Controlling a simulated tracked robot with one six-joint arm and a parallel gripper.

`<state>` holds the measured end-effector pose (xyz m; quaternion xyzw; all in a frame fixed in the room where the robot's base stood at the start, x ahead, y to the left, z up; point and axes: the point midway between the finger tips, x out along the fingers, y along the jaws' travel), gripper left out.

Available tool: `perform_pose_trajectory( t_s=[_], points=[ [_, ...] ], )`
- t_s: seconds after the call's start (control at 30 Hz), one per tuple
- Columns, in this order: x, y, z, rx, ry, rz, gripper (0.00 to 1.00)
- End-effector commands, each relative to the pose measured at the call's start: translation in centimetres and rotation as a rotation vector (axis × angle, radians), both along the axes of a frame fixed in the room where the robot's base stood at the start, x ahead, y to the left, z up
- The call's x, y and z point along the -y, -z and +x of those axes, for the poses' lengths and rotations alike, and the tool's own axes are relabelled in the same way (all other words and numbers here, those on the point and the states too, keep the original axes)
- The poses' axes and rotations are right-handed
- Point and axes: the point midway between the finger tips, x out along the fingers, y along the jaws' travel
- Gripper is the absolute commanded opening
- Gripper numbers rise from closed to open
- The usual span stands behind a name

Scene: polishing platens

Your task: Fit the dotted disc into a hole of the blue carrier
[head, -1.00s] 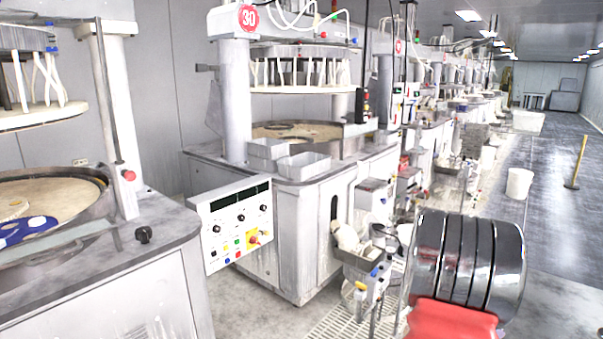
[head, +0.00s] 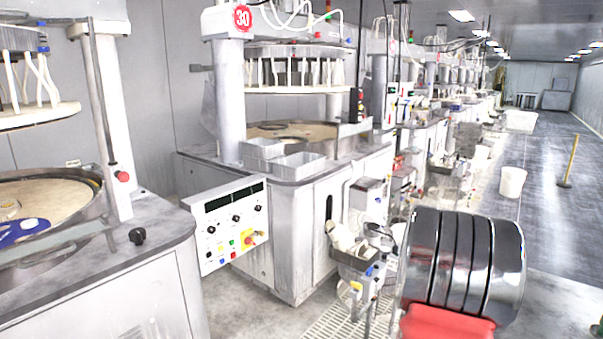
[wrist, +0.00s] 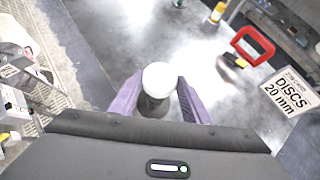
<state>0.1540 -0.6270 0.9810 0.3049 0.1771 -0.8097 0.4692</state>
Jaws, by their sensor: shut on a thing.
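The blue carrier (head: 22,231) lies on the tan round platen (head: 62,196) at the left edge of the head view, partly cut off by the frame. Pale round holes show in it. In the wrist view, my gripper (wrist: 158,88) has two purple fingers closed on a small white-topped round piece (wrist: 158,76) with a dark lower part. No dots can be made out on its white top, so I cannot tell whether it is the dotted disc. My gripper is not seen in the head view, and the carrier is not seen in the wrist view.
A control panel (head: 232,224) juts out beside the near machine. A second machine (head: 300,215) with grey bins stands behind. A sign reading "DISCS 20 mm" (wrist: 288,93) and a red-framed item (wrist: 252,46) show in the wrist view. Open floor (head: 540,190) lies right.

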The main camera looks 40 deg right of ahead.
Motion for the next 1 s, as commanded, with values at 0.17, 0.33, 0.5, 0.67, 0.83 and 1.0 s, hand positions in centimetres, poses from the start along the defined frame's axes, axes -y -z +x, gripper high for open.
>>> perform_pose_trajectory(
  t_s=[0.17, 0.33, 0.5, 0.67, 0.83, 1.0],
  points=[
    [0.0, -0.7, 0.0, 0.001, 0.0, -0.002, 0.2],
    [0.0, -0.8, 0.0, 0.0, -0.001, -0.001, 0.2],
    [0.0, -0.8, 0.0, 0.0, -0.001, -0.001, 0.2],
    [-0.2, -0.7, 0.8, 0.0, -0.017, 0.0, 0.2],
    [-1.5, -0.4, 4.4, 0.001, -0.095, 0.0, 0.2],
    [-4.0, 0.3, 10.5, -0.001, -0.233, 0.002, 0.2]
  ],
)
